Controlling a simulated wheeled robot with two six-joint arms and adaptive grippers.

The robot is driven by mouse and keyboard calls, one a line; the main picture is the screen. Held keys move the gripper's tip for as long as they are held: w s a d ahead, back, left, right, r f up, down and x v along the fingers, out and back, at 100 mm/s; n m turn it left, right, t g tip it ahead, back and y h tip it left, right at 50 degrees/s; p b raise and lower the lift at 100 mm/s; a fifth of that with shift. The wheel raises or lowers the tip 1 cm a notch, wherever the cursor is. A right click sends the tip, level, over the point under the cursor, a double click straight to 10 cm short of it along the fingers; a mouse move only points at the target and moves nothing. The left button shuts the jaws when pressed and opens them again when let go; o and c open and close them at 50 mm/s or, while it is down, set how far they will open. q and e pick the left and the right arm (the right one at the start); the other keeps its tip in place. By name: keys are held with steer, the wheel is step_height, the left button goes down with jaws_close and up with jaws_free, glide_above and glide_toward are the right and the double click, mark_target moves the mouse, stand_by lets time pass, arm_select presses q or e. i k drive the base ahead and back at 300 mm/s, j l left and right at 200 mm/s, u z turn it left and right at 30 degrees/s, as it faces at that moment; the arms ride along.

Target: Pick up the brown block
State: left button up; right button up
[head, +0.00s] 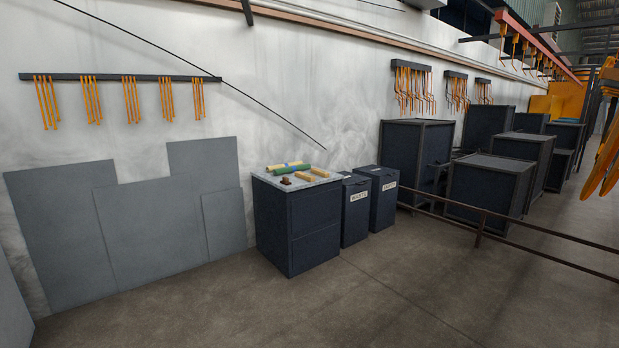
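A small dark brown block (286,181) sits on the light top (311,183) of a dark cabinet (298,228), near its front left part. It is small in the picture, so its exact shape is hard to tell. Two tan blocks (305,176) lie to its right on the same top. Neither of my grippers is in view.
Two dark bins with white labels, a nearer one (355,215) and a farther one (383,205), stand right of the cabinet. Grey panels (155,235) lean on the wall at left. A rail (480,212) runs at right. The floor (300,310) in front is clear.

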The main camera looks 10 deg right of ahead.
mark_target(285, 181)
steer(key=i+u, duration=0.15)
steer(key=i, duration=0.65)
steer(key=i+j, duration=0.1)
steer(key=i, duration=3.2)
steer(key=i+j+z, duration=0.15)
steer(key=i+z, duration=0.2)
steer(key=i, duration=0.25)
steer(key=i+j+z, duration=0.35)
steer(key=i, duration=0.2)
steer(key=i+j+z, duration=0.4)
steer(key=i+j, duration=0.1)
steer(key=i, duration=0.05)
